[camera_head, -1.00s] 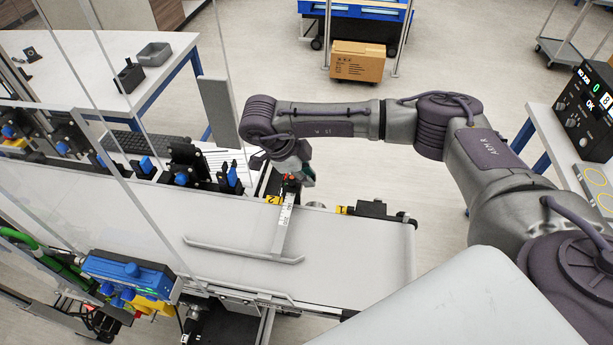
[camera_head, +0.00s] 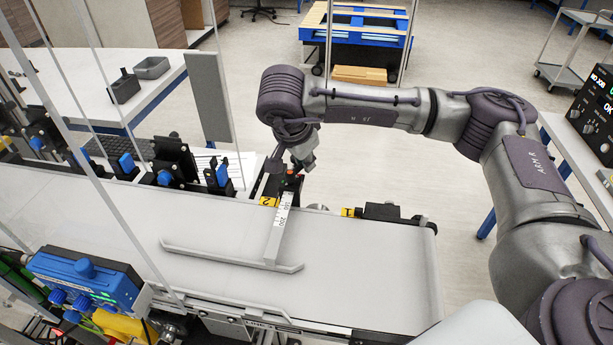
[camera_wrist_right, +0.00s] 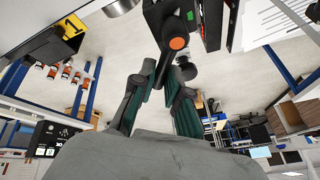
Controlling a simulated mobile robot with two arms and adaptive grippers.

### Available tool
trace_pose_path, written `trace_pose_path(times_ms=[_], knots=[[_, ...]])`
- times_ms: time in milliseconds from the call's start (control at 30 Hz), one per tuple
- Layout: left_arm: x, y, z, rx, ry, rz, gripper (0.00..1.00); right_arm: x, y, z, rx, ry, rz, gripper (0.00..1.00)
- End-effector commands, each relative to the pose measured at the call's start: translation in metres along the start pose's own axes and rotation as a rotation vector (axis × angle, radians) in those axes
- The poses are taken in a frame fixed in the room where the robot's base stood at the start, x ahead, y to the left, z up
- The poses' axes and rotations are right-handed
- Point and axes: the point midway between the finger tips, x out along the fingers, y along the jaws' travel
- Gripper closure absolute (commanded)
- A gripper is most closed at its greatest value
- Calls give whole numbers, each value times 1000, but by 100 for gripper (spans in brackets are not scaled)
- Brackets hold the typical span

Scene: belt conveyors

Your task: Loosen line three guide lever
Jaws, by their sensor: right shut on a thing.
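The guide lever is black with an orange-red cap (camera_wrist_right: 177,43). In the head view it shows as a small red-topped part (camera_head: 291,171) at the far edge of the belt, by the end of a pale guide bar (camera_head: 276,235). My right gripper (camera_wrist_right: 165,92) is shut on the lever, its green-padded fingers on either side of the black arm just below the cap. In the head view my right gripper (camera_head: 296,160) comes down on it from above and partly hides it. My left gripper is not in view.
The white belt (camera_head: 345,265) is clear apart from the guide rail (camera_head: 205,255). Yellow number tags (camera_head: 268,201) mark its far edge. Black clamps with blue knobs (camera_head: 165,178), a clear panel and a blue control box (camera_head: 85,275) stand at the left.

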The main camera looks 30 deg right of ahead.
Motion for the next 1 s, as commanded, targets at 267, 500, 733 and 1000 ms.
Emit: trace_pose_path(times_ms=[267,500,733,1000], knots=[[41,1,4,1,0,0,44,6,-9,2,-236,-51,-103,100],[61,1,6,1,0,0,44,6,-16,4,-430,-91,-181,100],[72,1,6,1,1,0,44,4,-21,6,-573,-121,-238,100],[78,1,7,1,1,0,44,3,-24,8,-669,-141,-277,100]])
